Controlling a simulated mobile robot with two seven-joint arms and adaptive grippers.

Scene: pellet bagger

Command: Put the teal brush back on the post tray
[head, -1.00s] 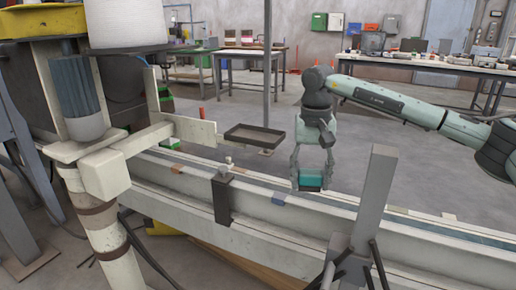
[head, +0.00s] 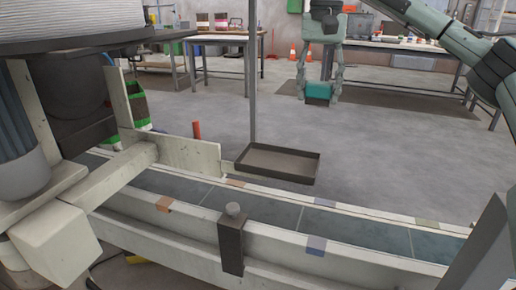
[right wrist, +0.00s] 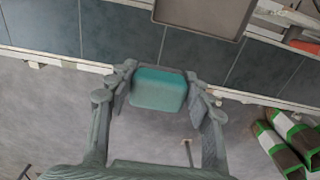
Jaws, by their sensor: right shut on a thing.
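The teal brush (head: 318,92) is held between the fingers of my right gripper (head: 320,90), high at the upper right of the tray in the head view. In the right wrist view the teal brush (right wrist: 159,89) sits between the two fingertips of my right gripper (right wrist: 160,92), which is shut on it. The post tray (head: 278,163) is a shallow, dark-rimmed tray beside the grey post, above the conveyor's far edge. It looks empty. Part of it shows at the top of the right wrist view (right wrist: 203,14), apart from the brush. My left gripper is not in view.
The conveyor (head: 270,207) with pale rails runs across the front, with a dark bracket (head: 231,240) on its near rail. The grey post (head: 252,80) rises by the tray. Green-and-brown objects (right wrist: 284,150) lie at the wrist view's right. Open floor lies behind the tray.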

